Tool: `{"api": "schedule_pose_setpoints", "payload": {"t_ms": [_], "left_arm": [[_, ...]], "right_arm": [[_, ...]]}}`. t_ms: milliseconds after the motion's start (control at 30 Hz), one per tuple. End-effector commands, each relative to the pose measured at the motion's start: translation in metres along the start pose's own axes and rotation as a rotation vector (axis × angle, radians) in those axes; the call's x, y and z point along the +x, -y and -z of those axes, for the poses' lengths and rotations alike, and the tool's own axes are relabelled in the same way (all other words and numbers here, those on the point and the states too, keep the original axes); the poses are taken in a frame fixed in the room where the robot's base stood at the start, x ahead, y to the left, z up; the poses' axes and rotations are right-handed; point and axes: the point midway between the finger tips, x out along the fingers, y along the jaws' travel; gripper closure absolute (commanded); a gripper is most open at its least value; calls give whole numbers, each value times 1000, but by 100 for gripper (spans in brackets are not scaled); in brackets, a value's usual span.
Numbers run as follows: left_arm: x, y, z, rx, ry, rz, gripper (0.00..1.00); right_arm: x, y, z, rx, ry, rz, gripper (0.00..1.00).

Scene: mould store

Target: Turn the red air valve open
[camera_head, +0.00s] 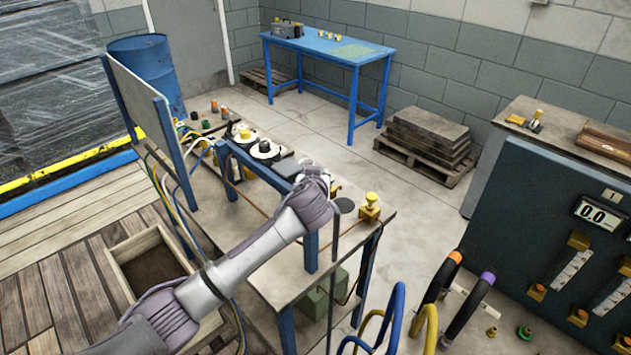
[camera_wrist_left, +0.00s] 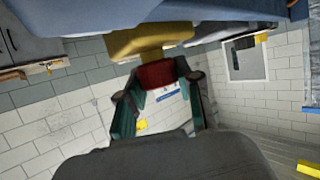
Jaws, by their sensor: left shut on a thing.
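The red air valve (camera_wrist_left: 158,75) shows in the left wrist view as a dark red knob on a yellow brass-coloured body (camera_wrist_left: 150,40) below a blue beam. My left gripper (camera_wrist_left: 160,82) has one finger on each side of the red valve and is shut on it. In the head view my left arm reaches in from the lower left, and its wrist (camera_head: 312,190) is at the blue frame (camera_head: 262,170) on the bench. There the wrist hides the red valve and the fingertips. How far the valve is turned cannot be told. My right gripper is not in view.
The bench (camera_head: 275,278) carries several small fittings and a yellow brass piece (camera_head: 370,208) at its right corner. Blue and yellow hoses (camera_head: 392,322) rise in front. A dark panel cabinet (camera_head: 540,215) stands right. Open floor lies behind, before the blue table (camera_head: 335,48).

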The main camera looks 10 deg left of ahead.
Motion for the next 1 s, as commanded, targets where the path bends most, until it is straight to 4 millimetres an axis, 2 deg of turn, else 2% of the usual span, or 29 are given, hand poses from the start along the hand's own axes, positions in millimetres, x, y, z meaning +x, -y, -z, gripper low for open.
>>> {"api": "schedule_pose_setpoints", "payload": {"t_ms": [133, 633, 667, 700, 800, 1000], "left_arm": [[1, 0, -2, -14, 2, 37, 100], [0, 1, -1, -21, 1, 57, 100], [0, 1, -1, -22, 1, 57, 62], [0, 1, 0, -21, 1, 56, 56], [0, 0, 0, -21, 1, 56, 39], [0, 0, 0, -21, 0, 55, 39]], "right_arm": [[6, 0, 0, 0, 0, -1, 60], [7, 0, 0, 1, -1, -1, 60], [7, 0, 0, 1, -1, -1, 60], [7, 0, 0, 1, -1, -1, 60], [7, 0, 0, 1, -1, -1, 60], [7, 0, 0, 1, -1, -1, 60]]}}
